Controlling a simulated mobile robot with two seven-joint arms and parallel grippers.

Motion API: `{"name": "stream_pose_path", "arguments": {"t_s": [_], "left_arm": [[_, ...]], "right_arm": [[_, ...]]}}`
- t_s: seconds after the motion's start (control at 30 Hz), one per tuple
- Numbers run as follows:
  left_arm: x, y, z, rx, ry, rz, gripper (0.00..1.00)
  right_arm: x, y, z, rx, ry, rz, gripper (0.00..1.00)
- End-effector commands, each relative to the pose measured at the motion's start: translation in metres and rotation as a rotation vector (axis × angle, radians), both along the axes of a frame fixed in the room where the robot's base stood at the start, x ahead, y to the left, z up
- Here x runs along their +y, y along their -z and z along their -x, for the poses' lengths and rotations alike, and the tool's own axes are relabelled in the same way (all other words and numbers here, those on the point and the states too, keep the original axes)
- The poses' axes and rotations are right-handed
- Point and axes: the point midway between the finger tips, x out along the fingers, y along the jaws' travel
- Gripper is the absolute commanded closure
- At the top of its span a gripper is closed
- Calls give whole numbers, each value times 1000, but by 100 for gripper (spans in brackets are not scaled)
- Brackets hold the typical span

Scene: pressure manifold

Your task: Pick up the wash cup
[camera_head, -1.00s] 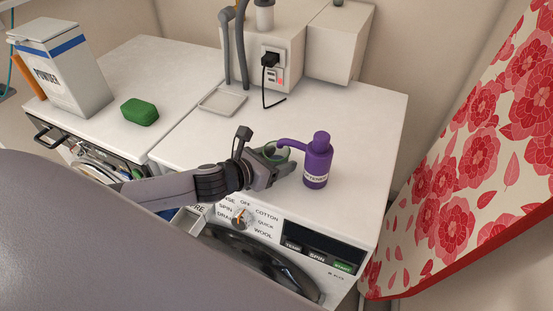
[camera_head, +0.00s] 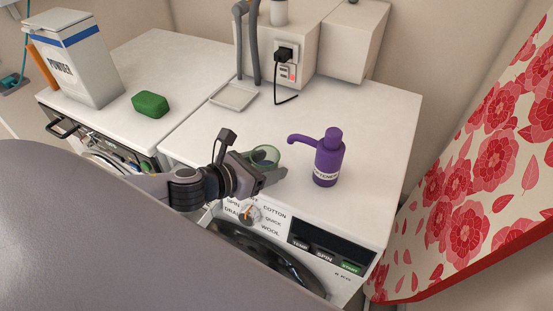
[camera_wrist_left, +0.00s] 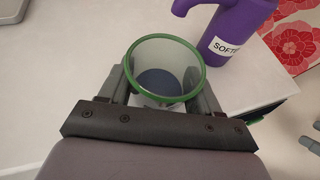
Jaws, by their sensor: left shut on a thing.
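The wash cup, a clear cup with a green rim, shows beyond my left gripper in the head view (camera_head: 265,154). In the left wrist view the cup (camera_wrist_left: 160,55) sits between the two fingers, its open mouth toward the camera and something dark blue inside. My left gripper (camera_head: 262,168) is shut on the cup, left of the purple softener pump bottle (camera_head: 328,160). The cup is apart from the bottle's spout. A shadow lies on the machine top by the gripper; the cup's height is hard to tell. A grey piece at the right edge of the wrist view (camera_wrist_left: 311,143) may be my right gripper.
The washing machine top (camera_head: 365,120) is mostly clear. A shallow tray (camera_head: 234,97), a green soap bar (camera_head: 150,104) and a powder box (camera_head: 76,65) stand to the left. A plug and cable (camera_head: 283,55) are at the back. A floral curtain (camera_head: 490,160) hangs at right.

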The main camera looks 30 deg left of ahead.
Motion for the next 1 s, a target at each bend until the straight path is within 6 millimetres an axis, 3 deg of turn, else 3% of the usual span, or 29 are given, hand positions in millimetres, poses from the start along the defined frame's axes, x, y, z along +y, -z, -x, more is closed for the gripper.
{"name": "stream_pose_path", "arguments": {"t_s": [0.4, 1.0], "left_arm": [[11, 2, 39, 3, 3, -2, 67], [24, 1, 78, 3, -1, -4, 67]], "right_arm": [[0, 11, 0, 0, 0, 0, 5], [0, 18, 0, 0, 0, 0, 5]]}}
